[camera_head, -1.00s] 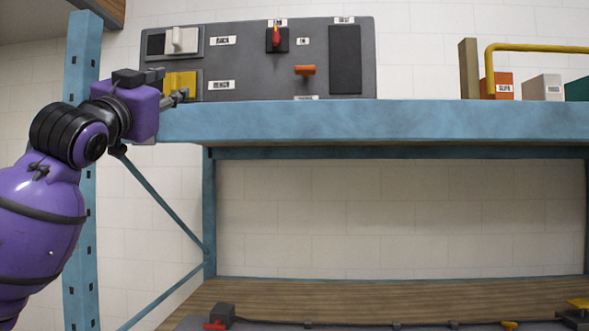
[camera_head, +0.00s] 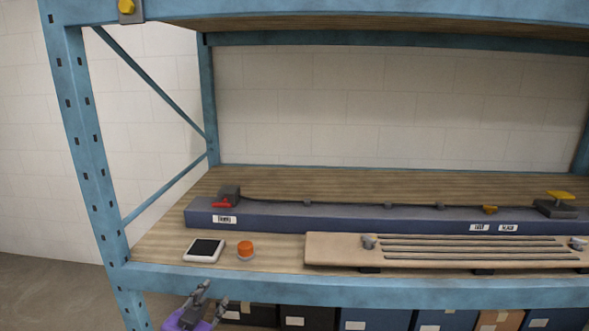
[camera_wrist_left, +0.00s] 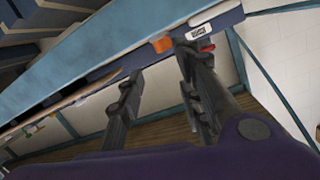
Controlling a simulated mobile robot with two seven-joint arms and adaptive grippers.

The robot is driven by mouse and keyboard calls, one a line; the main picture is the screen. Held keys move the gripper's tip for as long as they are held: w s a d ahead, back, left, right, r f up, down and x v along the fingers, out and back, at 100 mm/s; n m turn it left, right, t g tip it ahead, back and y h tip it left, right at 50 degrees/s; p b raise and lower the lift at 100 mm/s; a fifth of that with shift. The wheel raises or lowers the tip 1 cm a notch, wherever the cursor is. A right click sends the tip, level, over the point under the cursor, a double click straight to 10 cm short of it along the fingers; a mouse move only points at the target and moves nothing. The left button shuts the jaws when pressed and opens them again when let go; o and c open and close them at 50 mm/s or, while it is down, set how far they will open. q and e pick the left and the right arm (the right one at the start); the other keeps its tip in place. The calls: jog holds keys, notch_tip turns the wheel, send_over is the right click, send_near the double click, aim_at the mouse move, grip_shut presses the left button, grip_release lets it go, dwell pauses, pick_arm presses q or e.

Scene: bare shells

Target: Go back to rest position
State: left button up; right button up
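My left gripper (camera_head: 212,295) shows low in the head view, in front of the shelf's front edge, with its purple wrist at the bottom of the picture. In the left wrist view its two dark fingers (camera_wrist_left: 165,88) are apart with nothing between them. It touches nothing that I can see. My right gripper is not in view.
A blue shelf rack (camera_head: 90,160) fills the view. Its middle board bears a white-framed tablet (camera_head: 205,250), an orange button (camera_head: 245,249), a slotted wooden board (camera_head: 340,252) and a long blue-grey panel (camera_head: 330,217). Several blue bins (camera_head: 368,319) stand below. Floor at left is clear.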

pick_arm(q)
jog(key=s+f+n+g+y, duration=0.1)
jog(key=s+f+n+g, duration=0.1)
jog(key=s+f, duration=1.1)
jog(key=s+d+f+n+g+y, duration=0.1)
jog(key=s+f+g, duration=0.3)
jog(key=s+f, duration=1)
jog(key=s+n, duration=0.1)
jog(key=s, duration=0.7)
jog(key=shift+f+g, duration=0.15)
jog(key=shift+g, duration=0.15)
